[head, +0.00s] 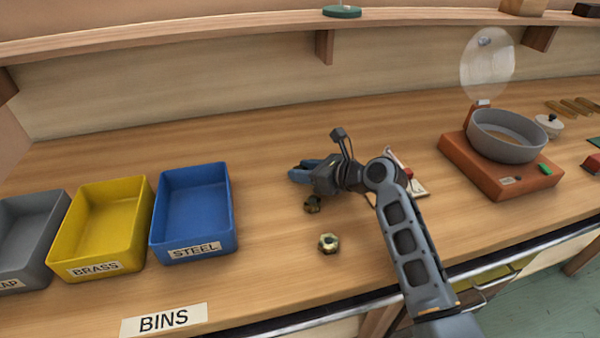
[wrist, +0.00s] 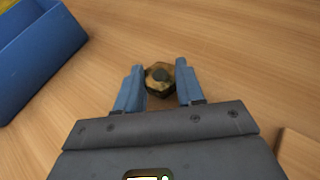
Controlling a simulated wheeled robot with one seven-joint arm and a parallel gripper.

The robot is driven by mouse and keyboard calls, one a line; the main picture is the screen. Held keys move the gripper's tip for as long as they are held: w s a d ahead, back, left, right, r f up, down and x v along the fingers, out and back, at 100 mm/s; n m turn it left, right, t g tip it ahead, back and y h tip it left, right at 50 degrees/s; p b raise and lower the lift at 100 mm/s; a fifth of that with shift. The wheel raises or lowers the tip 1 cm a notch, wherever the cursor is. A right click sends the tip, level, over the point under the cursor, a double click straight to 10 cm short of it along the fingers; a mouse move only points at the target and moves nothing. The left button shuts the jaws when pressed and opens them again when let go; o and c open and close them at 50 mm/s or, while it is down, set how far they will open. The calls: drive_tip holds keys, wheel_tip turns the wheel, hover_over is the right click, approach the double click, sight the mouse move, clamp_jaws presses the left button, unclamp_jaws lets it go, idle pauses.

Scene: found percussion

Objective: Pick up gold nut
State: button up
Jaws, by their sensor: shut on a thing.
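A gold-brown hex nut (wrist: 160,76) with a dark centre sits between the blue fingertips of my gripper (wrist: 159,84) in the wrist view. My gripper is shut on it. In the head view my gripper (head: 304,171) is over the middle of the bench, its blue fingers pointing left; I cannot make out the held nut between them there. A dark brassy nut (head: 312,204) shows just below the gripper in that view. A brighter gold nut (head: 328,243) lies on the bench nearer the front, apart from the gripper.
Blue STEEL (head: 193,213), yellow BRASS (head: 85,262) and grey bins (head: 40,225) stand on the left. A BINS label (head: 163,320) lies in front. A grey pan (head: 497,145) on an orange scale (head: 510,180) stands on the right. A shelf (head: 230,32) runs along the back.

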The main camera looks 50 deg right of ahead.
drive_tip(key=shift+c, duration=1.1)
drive_tip(key=shift+r, duration=0.1)
